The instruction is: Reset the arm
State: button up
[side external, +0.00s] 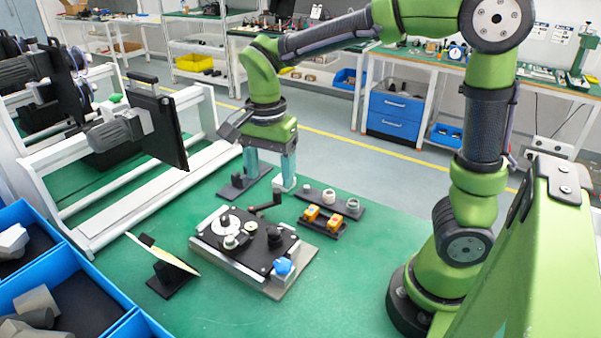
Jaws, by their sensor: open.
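My gripper (270,172) points down at the end of my green arm, with its two teal fingers spread apart. It hangs above the far side of the green table (345,290), behind the black device. The left finger is near a small black stand (243,183). The right finger is by a whitish round part (285,186); I cannot tell whether they touch. I see nothing held between the fingers.
A black device (250,265) with knobs and a blue knob sits mid-table. A tray with orange pieces (322,220) and a tray with ring parts (340,205) lie right of it. A tilted plate stand (165,270), blue bins (60,285) and a white frame (120,205) are left.

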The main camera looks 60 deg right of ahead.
jog(key=s+d+r+n+t+y, duration=0.1)
jog(key=s+r+n+t+y, duration=0.1)
jog(key=s+r+n+t, duration=0.2)
jog(key=shift+s+d+n+t, duration=0.15)
jog(key=shift+s+n+t, duration=1.45)
jog(key=shift+s+n, duration=2.05)
jog(key=shift+w+r+n, duration=0.1)
jog(key=shift+w+n, duration=0.45)
jog(key=shift+w, duration=0.05)
